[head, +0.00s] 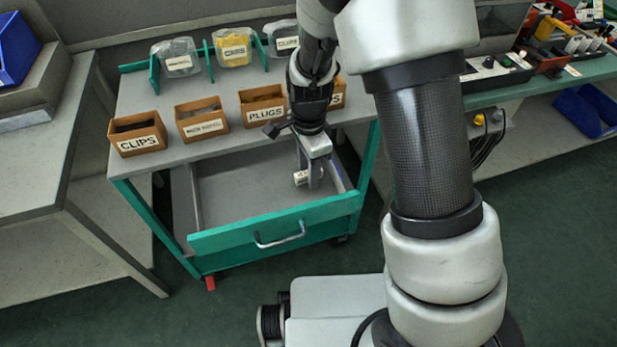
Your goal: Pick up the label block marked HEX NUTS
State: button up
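A small pale label block (300,178) with dark marks shows at my gripper's fingertips, over the open drawer (240,196) of the green and grey cart. Its wording is too small to read, so I cannot tell whether it says HEX NUTS. My gripper (309,176) points down into the drawer area. One finger shows clearly to the right of the block. The other finger is hard to make out, and I cannot tell whether the gripper holds the block or is only close to it. The rest of the visible drawer floor looks bare.
Wooden bins stand along the cart's front edge: CLIPS (137,139), one with an unreadable label (202,124), PLUGS (262,110), and one partly hidden by my arm. Three labelled clear bags (233,48) are behind. The drawer front with its handle (280,242) sticks out. Benches flank the cart.

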jog(key=shift+f, duration=0.1)
grip_shut()
